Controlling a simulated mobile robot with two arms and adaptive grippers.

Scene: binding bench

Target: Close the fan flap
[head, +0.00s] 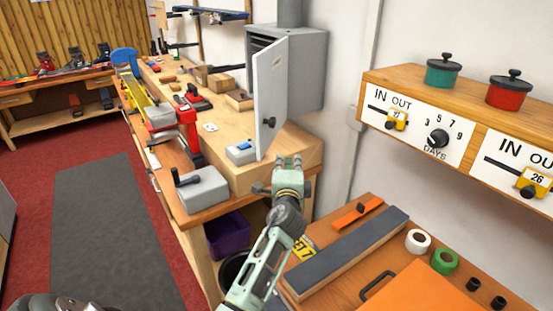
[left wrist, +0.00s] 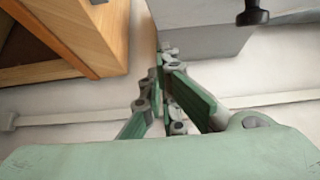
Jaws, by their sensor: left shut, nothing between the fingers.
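The fan flap (head: 270,95) is a pale grey door with a black knob (head: 269,122) near its lower edge. It stands swung open from the grey fan box (head: 312,75) on the wall, and part of the louvred front shows behind it. My left gripper (head: 288,158) is shut and empty, below and slightly right of the flap and apart from it in the head view. In the left wrist view the closed fingers (left wrist: 168,55) point up beside a grey box-like surface (left wrist: 205,25), with a black knob (left wrist: 253,12) at top right. My right gripper is not in view.
A wooden workbench (head: 225,178) with clamps and blocks lies below and left of the flap. A wooden shelf (head: 465,95) with pots and dials is at right. An orange-topped bench (head: 330,225) holds a grey slab (head: 350,250) and tape rolls.

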